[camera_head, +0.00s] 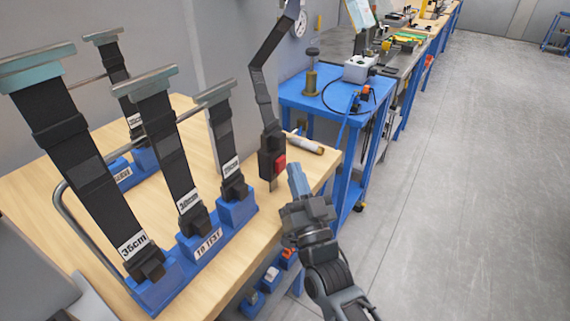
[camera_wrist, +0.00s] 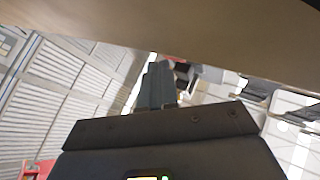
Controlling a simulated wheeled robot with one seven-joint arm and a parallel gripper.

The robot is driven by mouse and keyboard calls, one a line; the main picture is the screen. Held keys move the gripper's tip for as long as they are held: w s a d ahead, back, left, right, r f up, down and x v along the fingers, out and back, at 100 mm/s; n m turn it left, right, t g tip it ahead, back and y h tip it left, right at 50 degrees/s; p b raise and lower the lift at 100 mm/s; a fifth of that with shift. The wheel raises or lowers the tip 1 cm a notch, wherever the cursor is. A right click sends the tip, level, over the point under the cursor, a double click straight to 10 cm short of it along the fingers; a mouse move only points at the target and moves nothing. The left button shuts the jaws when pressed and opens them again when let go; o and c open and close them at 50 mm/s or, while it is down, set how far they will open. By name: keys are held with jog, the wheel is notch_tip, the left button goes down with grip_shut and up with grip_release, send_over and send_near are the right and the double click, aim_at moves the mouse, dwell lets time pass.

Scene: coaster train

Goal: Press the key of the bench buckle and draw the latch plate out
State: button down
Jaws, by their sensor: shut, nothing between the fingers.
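The bench buckle (camera_head: 266,162) is a black upright block with a red key (camera_head: 280,165) on its right face, near the right end of the wooden bench. A dark strap (camera_head: 261,92) runs up from its top. The latch plate cannot be told apart at the buckle's top. My gripper (camera_head: 293,168) is just right of the buckle, its fingers close to the red key in the picture; I cannot tell whether they touch. The fingers are together and empty. In the wrist view the grey fingers (camera_wrist: 157,85) point up toward a wooden edge; the buckle is not clear there.
Several black belts with length labels stand in blue holders (camera_head: 205,245) on the wooden bench (camera_head: 215,285), left of the buckle. A cylindrical tool (camera_head: 305,144) lies behind the buckle. A blue table (camera_head: 330,105) stands beyond. The floor (camera_head: 470,200) on the right is clear.

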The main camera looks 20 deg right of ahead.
jog(key=shift+w+a+r+y, duration=0.15)
jog(key=shift+w+a+y, duration=0.2)
jog(key=shift+a, duration=0.3)
jog(key=shift+s, duration=0.15)
dwell(0.5)
jog(key=shift+s+d, duration=1.75)
jog(key=shift+s, duration=0.25)
